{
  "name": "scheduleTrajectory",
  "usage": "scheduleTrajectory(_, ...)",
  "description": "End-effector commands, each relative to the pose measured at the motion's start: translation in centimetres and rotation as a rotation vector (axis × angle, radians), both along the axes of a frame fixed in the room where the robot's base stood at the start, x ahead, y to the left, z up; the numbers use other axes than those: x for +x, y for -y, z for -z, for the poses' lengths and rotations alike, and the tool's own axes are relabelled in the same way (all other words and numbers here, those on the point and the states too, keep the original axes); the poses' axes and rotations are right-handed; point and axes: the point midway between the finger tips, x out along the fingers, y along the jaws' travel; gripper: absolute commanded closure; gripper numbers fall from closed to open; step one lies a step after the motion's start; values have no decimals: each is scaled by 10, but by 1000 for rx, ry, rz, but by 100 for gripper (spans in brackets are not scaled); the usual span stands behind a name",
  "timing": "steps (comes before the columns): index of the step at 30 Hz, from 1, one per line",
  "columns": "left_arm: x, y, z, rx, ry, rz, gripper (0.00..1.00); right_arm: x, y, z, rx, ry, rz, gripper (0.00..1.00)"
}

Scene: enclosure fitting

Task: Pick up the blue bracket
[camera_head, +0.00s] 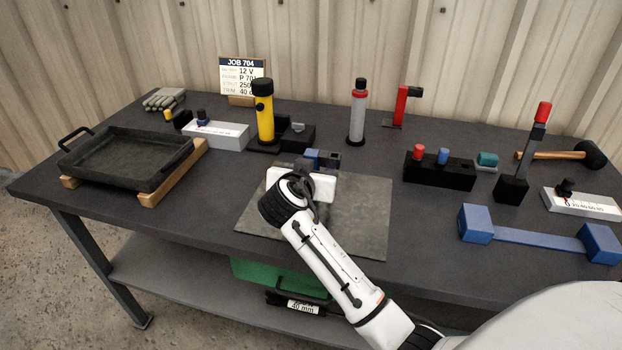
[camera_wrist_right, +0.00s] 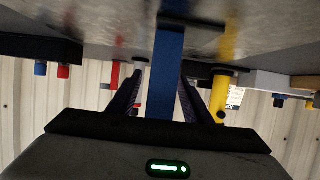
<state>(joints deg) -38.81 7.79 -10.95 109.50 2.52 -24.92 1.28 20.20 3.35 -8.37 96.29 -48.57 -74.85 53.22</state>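A small blue part (camera_head: 318,156), which I take for the blue bracket, shows just past my right gripper (camera_head: 308,166) over the grey mat. In the right wrist view this blue bar (camera_wrist_right: 168,75) runs between the two dark fingers of my right gripper (camera_wrist_right: 160,85). A slim gap seems to show on the bar's left side; I cannot tell whether the fingers press on it. My gripper and wrist hide most of the part in the head view. A longer blue piece with two raised end blocks (camera_head: 530,237) lies at the table's right. My left gripper is not in view.
The grey mat (camera_head: 365,225) lies mid-table. Behind it stand a yellow torch (camera_head: 265,115), a grey-and-red cylinder (camera_head: 357,112) and a red stand (camera_head: 400,105). A black tray (camera_head: 125,160) is at left. A black block (camera_head: 440,172) and upright red-tipped lever (camera_head: 535,140) are at right.

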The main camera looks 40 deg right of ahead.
Motion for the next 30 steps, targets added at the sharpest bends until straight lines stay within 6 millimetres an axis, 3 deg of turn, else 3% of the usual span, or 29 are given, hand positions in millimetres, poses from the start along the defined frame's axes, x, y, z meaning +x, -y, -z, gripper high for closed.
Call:
scheduleTrajectory(1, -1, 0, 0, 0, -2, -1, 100, 0, 0, 0, 0, 0, 0, 61)
scheduleTrajectory(8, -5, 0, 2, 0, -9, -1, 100, 0, 0, 0, 1, -1, 0, 100)
scheduleTrajectory(15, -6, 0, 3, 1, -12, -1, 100, 0, 0, -1, 0, 1, 0, 100)
scheduleTrajectory(19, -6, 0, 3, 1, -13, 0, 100, 0, -1, -12, 2, 4, 1, 100)
scheduleTrajectory(30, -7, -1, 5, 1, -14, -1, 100, 0, -1, -82, 2, 5, 0, 100)
